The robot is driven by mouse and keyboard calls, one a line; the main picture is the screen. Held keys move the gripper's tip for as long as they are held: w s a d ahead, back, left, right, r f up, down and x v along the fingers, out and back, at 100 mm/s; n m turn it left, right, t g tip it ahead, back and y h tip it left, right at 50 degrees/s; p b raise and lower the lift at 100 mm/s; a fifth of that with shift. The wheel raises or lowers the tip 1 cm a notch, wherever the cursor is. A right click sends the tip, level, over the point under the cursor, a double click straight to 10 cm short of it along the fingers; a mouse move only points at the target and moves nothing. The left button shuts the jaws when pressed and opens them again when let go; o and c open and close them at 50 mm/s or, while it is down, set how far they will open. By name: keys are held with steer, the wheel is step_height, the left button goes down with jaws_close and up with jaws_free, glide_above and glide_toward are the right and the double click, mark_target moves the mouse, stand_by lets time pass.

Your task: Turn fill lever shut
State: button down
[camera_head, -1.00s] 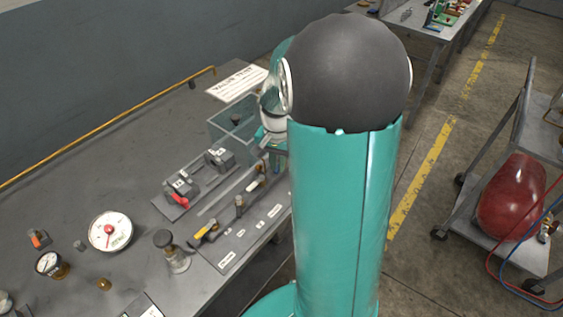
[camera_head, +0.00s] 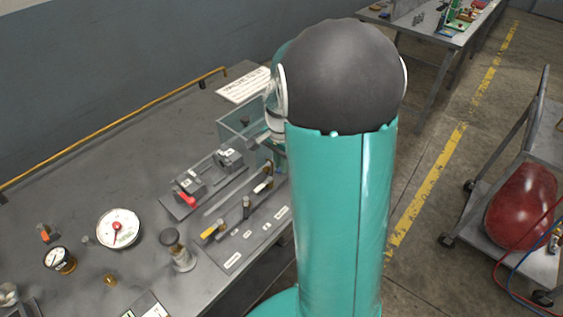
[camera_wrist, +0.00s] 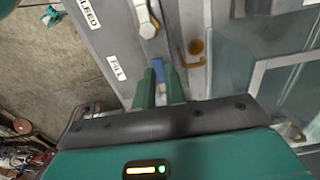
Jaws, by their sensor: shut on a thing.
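In the wrist view, my gripper (camera_wrist: 161,78) has its two green fingers closed around a small blue lever (camera_wrist: 157,68). The lever stands beside a white label reading FILL (camera_wrist: 117,67) on the grey valve panel (camera_wrist: 122,40). Most of the lever is hidden between the fingers, so its exact angle is hard to read. Farther up is a white-handled lever (camera_wrist: 147,22) near the BLEED label (camera_wrist: 88,13). In the head view the valve panel (camera_head: 250,240) lies along the table edge; my arm hides the gripper's contact there.
A clear-walled box (camera_head: 238,125) stands close to the gripper. A block with a red lever (camera_head: 187,198), a yellow-handled lever (camera_head: 209,232), and a white gauge (camera_head: 118,228) are on the table (camera_head: 75,190). A cart with a red tank (camera_head: 522,207) is at the right.

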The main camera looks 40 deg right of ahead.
steer(key=c, duration=1.5)
jaws_free()
steer(key=shift+o, duration=0.2)
steer(key=shift+n, duration=0.3)
